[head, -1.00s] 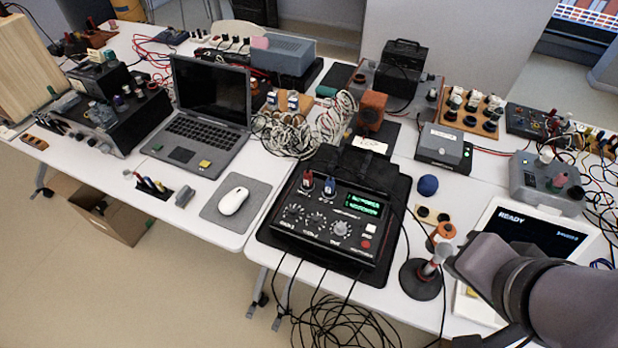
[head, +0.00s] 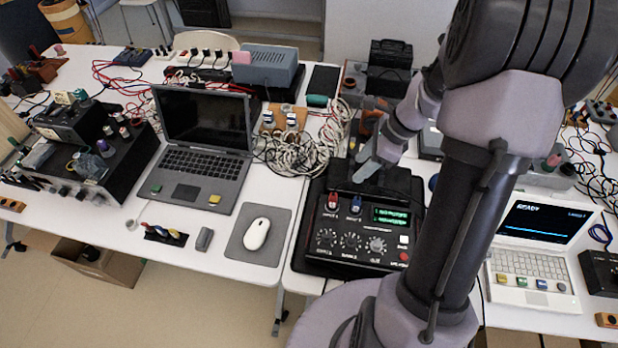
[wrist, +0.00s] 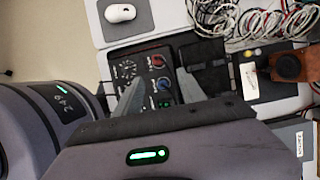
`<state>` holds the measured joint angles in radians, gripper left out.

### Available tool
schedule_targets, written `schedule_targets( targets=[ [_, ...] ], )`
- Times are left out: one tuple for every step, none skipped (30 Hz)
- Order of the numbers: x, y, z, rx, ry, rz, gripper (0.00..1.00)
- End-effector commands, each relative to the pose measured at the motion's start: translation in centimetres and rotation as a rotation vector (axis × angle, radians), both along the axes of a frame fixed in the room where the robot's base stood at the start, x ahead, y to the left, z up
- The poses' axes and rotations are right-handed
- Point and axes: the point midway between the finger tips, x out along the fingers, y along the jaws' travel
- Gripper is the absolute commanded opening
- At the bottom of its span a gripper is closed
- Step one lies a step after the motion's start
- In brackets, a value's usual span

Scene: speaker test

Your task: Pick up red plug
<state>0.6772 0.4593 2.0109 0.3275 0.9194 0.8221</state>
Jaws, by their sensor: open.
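The red plug (head: 333,200) stands upright in the top of a black device (head: 322,258) with knobs and green displays. A blue plug (head: 355,204) stands just to its right. My gripper (head: 368,168) is above the back part of the device, up and to the right of the red plug in the head view. In the wrist view my gripper (wrist: 160,75) is open and empty. The red plug (wrist: 158,62) and the blue plug (wrist: 162,84) show between and beyond its two fingers. The fingers appear apart from both plugs.
A white mouse (head: 256,233) on a grey pad lies left of the device, with a laptop (head: 200,140) behind it. Tangled pale cables (head: 300,150) and an orange-brown block (wrist: 287,66) are near the device. A white laptop (head: 530,255) stands to the right.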

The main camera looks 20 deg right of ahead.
Motion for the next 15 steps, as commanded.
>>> schedule_targets(
  targets=[
    [0.2, 0.5, -1.5, 0.002, 0.003, 0.004, 0.47],
    [0.3, 0.8, -2.4, 0.002, 0.004, 0.004, 0.47],
    [0.6, 1.2, -3.7, 0.001, 0.004, 0.006, 0.47],
    [0.8, 1.5, -4.6, 0.002, 0.005, 0.006, 0.47],
    [0.9, 1.8, -5.5, 0.002, 0.005, 0.006, 0.47],
    [1.2, 2.2, -6.7, 0.002, 0.004, 0.007, 0.47],
    [1.4, 2.5, -7.5, 0.002, 0.004, 0.007, 0.47],
    [1.6, 2.7, -8.2, 0.001, 0.004, 0.007, 0.47],
    [1.8, 3.0, -9.0, 0.001, 0.003, 0.008, 0.47],
    [1.9, 3.3, -9.5, 0.001, 0.003, 0.008, 0.47],
    [2.1, 3.4, -10.0, 0.0, 0.002, 0.008, 0.47],
    [2.2, 3.6, -10.4, -0.001, 0.002, 0.008, 0.47],
    [2.3, 3.7, -10.6, 0.0, 0.002, 0.007, 0.47],
    [2.3, 3.7, -10.7, -0.001, 0.001, 0.007, 0.47],
    [2.3, 3.8, -11.0, -0.001, 0.001, 0.007, 0.47]
  ],
)
